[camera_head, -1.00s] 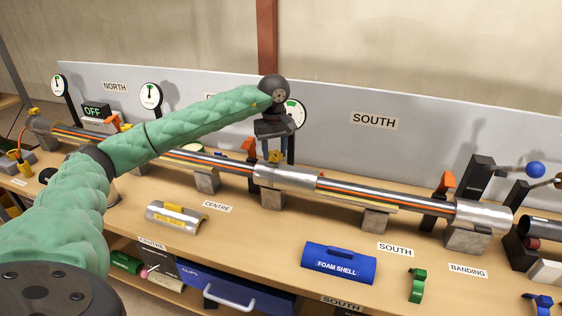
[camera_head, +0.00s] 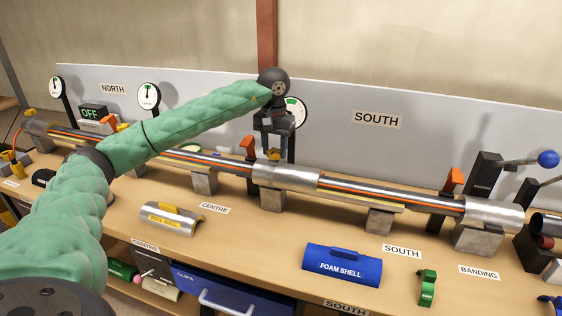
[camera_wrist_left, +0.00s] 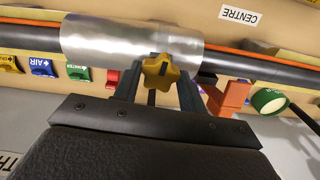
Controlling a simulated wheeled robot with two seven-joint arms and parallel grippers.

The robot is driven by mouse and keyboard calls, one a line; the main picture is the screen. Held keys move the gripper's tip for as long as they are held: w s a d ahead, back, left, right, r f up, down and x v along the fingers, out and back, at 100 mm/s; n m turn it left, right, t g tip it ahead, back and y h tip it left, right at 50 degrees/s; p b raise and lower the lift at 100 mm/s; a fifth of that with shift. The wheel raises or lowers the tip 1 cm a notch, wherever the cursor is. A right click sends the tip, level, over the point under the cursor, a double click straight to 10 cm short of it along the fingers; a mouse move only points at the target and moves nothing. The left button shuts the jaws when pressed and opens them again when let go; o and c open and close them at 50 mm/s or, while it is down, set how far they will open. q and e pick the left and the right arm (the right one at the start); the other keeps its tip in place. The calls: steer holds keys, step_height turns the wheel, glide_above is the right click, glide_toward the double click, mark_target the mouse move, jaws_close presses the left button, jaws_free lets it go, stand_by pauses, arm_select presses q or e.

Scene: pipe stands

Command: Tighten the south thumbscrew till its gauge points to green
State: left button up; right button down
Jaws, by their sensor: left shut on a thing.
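A yellow star-shaped thumbscrew (camera_wrist_left: 162,71) sits on a silver collar (camera_head: 290,176) on the pipe; the thumbscrew also shows small in the head view (camera_head: 274,155). My left gripper (camera_head: 274,150) points down from above the collar. In the wrist view its two fingers (camera_wrist_left: 158,88) stand on either side of the thumbscrew, shut on it. A white gauge (camera_head: 297,108) stands just behind the gripper. Some green shows on its dial, but the gripper covers much of it and I cannot read its needle. My right gripper is not in view.
Two other gauges (camera_head: 149,96) stand to the left along the grey back panel (camera_head: 400,145). Orange clamps (camera_head: 453,180) and metal blocks line the pipe. A blue foam shell (camera_head: 341,264) and a metal shell (camera_head: 168,218) lie in front. Clear bench lies between them.

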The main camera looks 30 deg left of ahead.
mark_target(274, 151)
arm_select(q)
steer(key=o, duration=1)
steer(key=shift+c, duration=0.2)
steer(key=shift+r, duration=0.1)
steer(key=shift+r+p, duration=1.1)
steer(key=shift+r, duration=1.8)
